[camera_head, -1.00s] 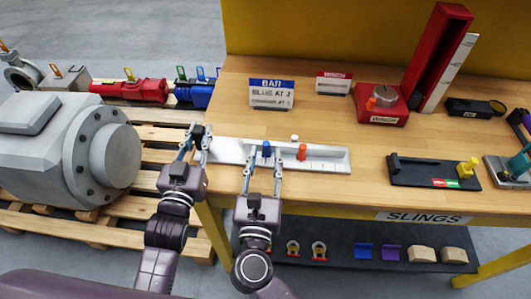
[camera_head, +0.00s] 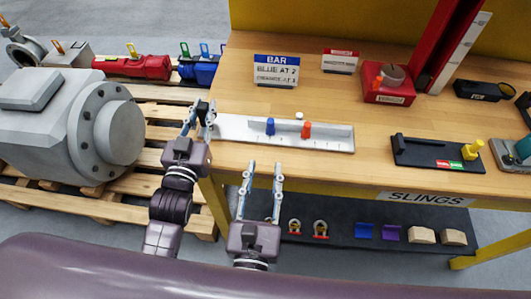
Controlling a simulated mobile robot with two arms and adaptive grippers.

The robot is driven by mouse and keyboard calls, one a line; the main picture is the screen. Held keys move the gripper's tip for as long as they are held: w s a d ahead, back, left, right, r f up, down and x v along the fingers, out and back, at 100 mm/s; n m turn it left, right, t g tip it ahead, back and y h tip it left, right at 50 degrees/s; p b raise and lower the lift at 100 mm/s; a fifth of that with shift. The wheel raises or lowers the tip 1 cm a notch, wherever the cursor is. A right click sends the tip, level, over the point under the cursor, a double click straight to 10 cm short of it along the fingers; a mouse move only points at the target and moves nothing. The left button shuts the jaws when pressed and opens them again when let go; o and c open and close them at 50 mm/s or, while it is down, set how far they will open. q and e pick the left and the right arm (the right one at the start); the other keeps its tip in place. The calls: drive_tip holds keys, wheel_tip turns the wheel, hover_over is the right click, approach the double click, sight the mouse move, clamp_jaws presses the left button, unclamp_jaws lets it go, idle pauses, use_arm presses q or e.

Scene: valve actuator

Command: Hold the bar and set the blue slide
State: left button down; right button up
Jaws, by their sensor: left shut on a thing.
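The white bar (camera_head: 320,143) lies along the front of the wooden table, with tick marks on its front edge. The blue slide (camera_head: 270,127) stands on it left of the middle, and the orange slide (camera_head: 307,130) stands to its right. My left gripper (camera_head: 203,112) is shut on the black handle (camera_head: 203,107) at the bar's left end. My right gripper (camera_head: 264,168) is in front of the bar and below the blue slide, its fingers apart and empty. A sign (camera_head: 276,71) reads "BAR", "BLUE AT 2"; its lowest line is too small to read surely.
A black tray with a yellow piece (camera_head: 473,149) lies to the right, and a red box (camera_head: 386,83) stands at the back.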

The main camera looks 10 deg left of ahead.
use_arm(q)
drive_tip(key=c, duration=1.7)
unclamp_jaws()
